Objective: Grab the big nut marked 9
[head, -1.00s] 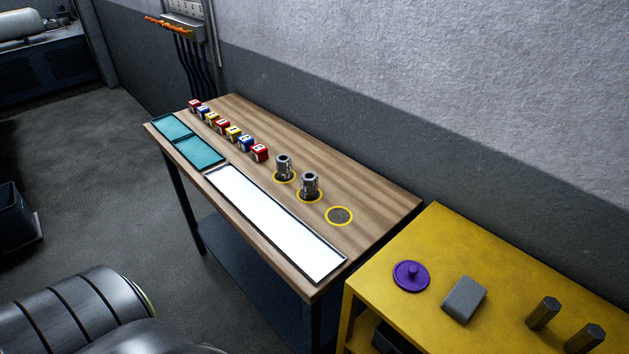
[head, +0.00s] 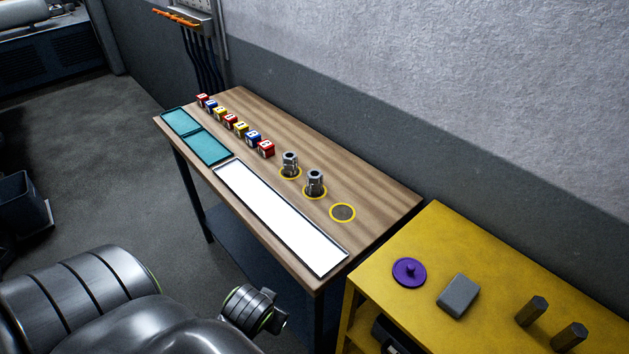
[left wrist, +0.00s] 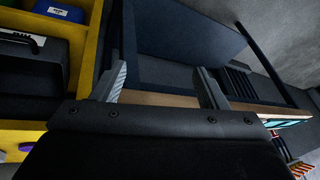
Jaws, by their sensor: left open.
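Two metal hex pieces that look like big nuts stand on the wooden table in the head view. The farther metal piece (head: 290,164) and the nearer metal piece (head: 315,183) each stand in a yellow ring. No mark 9 is readable on either. My left gripper (left wrist: 165,88) is open and empty in the left wrist view, its two fingers apart near the table's wooden edge (left wrist: 160,99). The metal pieces are not seen in that view. My left gripper's fingers are outside the head view, and my right gripper is in neither view.
A third yellow ring (head: 342,212) is empty. A row of coloured marked cubes (head: 230,122), teal trays (head: 207,149) and a long white panel (head: 278,217) occupy the table. A yellow bench (head: 392,292) at right holds a purple disc (head: 409,272), a grey block (head: 458,296) and dark hex posts (head: 531,310).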

